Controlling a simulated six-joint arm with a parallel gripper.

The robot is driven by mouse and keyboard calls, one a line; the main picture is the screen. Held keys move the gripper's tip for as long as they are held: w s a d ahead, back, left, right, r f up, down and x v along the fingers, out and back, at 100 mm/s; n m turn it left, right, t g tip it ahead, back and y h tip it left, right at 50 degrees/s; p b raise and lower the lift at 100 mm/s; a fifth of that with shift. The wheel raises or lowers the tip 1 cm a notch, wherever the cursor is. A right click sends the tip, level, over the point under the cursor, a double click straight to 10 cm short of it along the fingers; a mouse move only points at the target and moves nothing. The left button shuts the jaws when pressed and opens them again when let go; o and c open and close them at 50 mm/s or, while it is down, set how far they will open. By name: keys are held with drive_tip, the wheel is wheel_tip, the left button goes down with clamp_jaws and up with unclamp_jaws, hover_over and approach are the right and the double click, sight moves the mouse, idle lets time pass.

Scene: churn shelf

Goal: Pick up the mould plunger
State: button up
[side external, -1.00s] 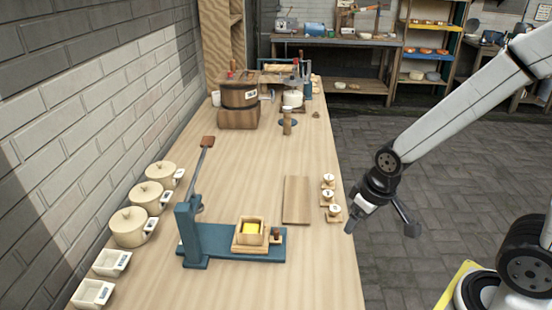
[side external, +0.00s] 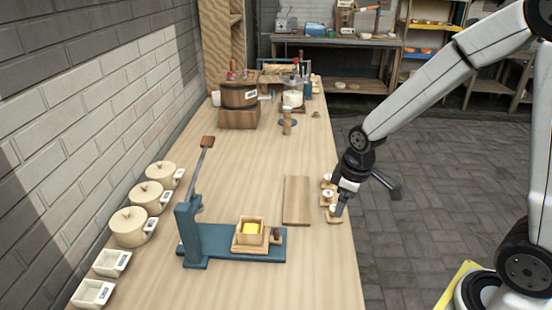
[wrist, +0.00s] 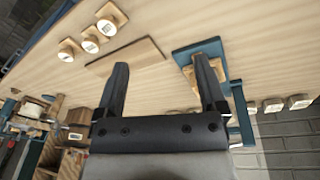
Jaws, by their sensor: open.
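I cannot tell for certain which piece is the mould plunger. A wooden handle stands on a dark round disc (side external: 287,124) at mid-table. A small brown knob (side external: 277,236) sits beside the square wooden mould (side external: 237,239), which holds a yellow block, on the blue lever press (side external: 215,240). My gripper (side external: 338,196) is at the table's right edge, above the small white-topped wooden pieces (side external: 328,193), partly covering them. In the wrist view my gripper (wrist: 160,66) is open and empty, its fingers spread over the table with the press (wrist: 203,50) behind the right finger.
A flat wooden board (side external: 297,200) lies left of my gripper and shows in the wrist view (wrist: 140,55). Cream lidded pots (side external: 128,228) and white dishes (side external: 93,293) line the wall. A wooden tub (side external: 238,95) stands farther back. The table between tub and press is mostly clear.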

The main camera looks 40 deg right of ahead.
drive_tip(key=w+d+f+n+g, duration=0.1)
drive_tip(key=w+d+f+n, duration=0.1)
drive_tip(key=w+d+n, duration=0.5)
drive_tip(key=n+g, duration=0.1)
drive_tip(key=n, duration=0.5)
hover_over(328, 193)
wheel_tip(328, 193, down, 4)
drive_tip(key=shift+d+r, duration=0.1)
drive_tip(key=shift+d, duration=0.05)
drive_tip(key=shift+f, duration=1.3)
drive_tip(key=shift+a+f, duration=0.2)
drive_tip(key=shift+f, duration=2.4)
clamp_jaws()
